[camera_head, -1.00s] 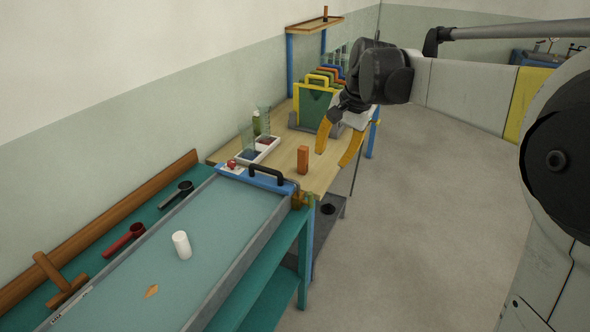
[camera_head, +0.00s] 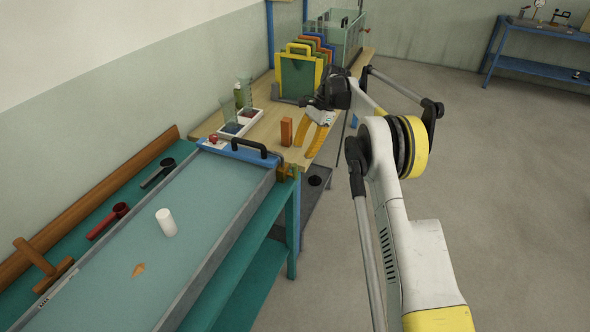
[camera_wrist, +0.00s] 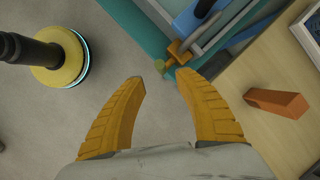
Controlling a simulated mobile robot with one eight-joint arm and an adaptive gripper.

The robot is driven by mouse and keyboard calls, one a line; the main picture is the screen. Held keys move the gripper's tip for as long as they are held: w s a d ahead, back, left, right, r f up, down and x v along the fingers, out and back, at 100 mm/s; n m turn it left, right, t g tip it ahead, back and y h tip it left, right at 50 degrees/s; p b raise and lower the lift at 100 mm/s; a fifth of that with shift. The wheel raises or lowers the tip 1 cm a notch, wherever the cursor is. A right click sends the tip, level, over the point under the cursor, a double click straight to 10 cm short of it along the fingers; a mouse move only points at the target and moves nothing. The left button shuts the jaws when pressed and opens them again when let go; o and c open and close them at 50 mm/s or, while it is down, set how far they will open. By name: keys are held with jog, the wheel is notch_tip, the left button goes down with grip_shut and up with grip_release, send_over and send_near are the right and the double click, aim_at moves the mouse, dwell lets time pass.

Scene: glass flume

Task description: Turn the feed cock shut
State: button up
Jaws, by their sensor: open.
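The brass-coloured feed cock (camera_head: 287,172) sits at the near right corner of the flume's end, below the blue end piece. In the wrist view the cock (camera_wrist: 179,52) shows just beyond the fingertips, with a small round end to its left. Whether its handle stands open or shut is too small to tell. My gripper (camera_head: 303,151) has orange fingers, open and empty, above and a little to the right of the cock in the head view.
The glass flume (camera_head: 215,205) holds a white cylinder (camera_head: 166,222). An orange block (camera_head: 286,131) stands on the wooden bench (camera_head: 262,133), close to my fingers. A black handle (camera_head: 250,147) rises from the flume's blue end (camera_head: 230,152). Floor on the right is open.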

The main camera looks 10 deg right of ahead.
jog(key=b, duration=0.2)
send_over(295, 180)
notch_tip(295, 180, down, 8)
jog(key=shift+w+r, duration=0.1)
jog(key=shift+w, duration=0.05)
jog(key=shift+d, duration=0.1)
jog(key=shift+c, duration=0.4)
grip_shut()
